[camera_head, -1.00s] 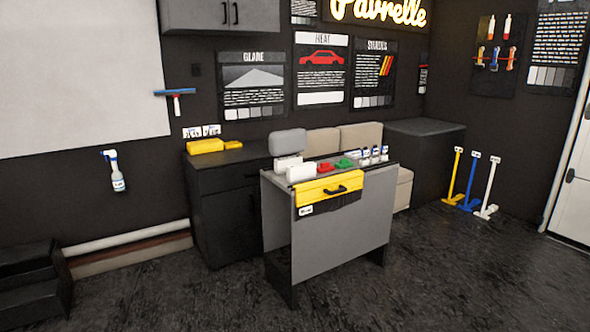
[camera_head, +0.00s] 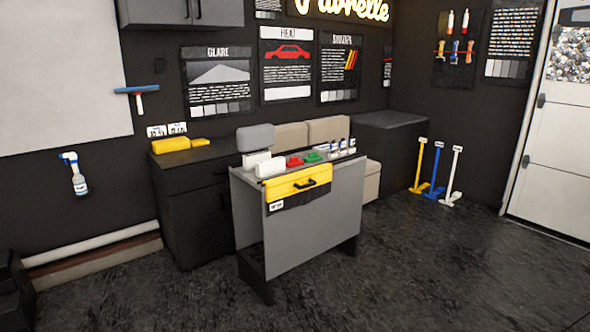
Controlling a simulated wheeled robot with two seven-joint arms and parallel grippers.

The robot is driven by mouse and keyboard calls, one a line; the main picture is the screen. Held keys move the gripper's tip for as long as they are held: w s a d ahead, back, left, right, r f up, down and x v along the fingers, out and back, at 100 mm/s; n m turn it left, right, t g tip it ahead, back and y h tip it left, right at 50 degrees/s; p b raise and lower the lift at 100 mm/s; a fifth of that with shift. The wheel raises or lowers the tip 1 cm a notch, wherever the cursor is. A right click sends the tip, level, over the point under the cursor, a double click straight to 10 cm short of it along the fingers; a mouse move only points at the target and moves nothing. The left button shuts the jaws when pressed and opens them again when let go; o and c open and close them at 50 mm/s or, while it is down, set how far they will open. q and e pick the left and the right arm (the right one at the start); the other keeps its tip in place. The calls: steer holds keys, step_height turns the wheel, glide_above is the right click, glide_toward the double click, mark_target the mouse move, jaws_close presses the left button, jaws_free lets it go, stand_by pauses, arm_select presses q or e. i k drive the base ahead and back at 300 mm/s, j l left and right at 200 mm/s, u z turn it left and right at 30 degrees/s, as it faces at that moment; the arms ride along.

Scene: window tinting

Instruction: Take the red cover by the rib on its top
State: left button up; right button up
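A small red thing (camera_head: 294,161), likely the red cover, sits on top of the grey stand (camera_head: 315,215) in the middle of the room. It lies between white boxes on its left and a green thing (camera_head: 313,156) on its right. It is too small for me to make out a rib on its top. Neither of my grippers is in view.
White boxes (camera_head: 270,167) and several small bottles (camera_head: 340,147) share the stand's top. A dark cabinet (camera_head: 190,215) stands to the left. Floor in front and to the right is clear.

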mark_target(294, 161)
steer(key=i+l+z, duration=0.25)
steer(key=i, duration=0.65)
steer(key=i+z, duration=0.3)
steer(key=i, duration=0.55)
steer(key=i+l+u, duration=0.1)
steer(key=i+u, duration=0.15)
steer(key=i, duration=0.25)
steer(key=i+l+u, duration=0.25)
steer(key=i, duration=0.25)
steer(key=i+l+u, duration=0.25)
steer(key=i, duration=0.2)
steer(key=i+l+u, duration=0.15)
steer(key=i+u, duration=0.2)
steer(key=i, duration=0.15)
steer(key=i+l+u, duration=0.35)
steer(key=i, duration=0.15)
steer(key=i+l+u, duration=0.35)
steer(key=i+l, duration=0.05)
steer(key=i, duration=0.05)
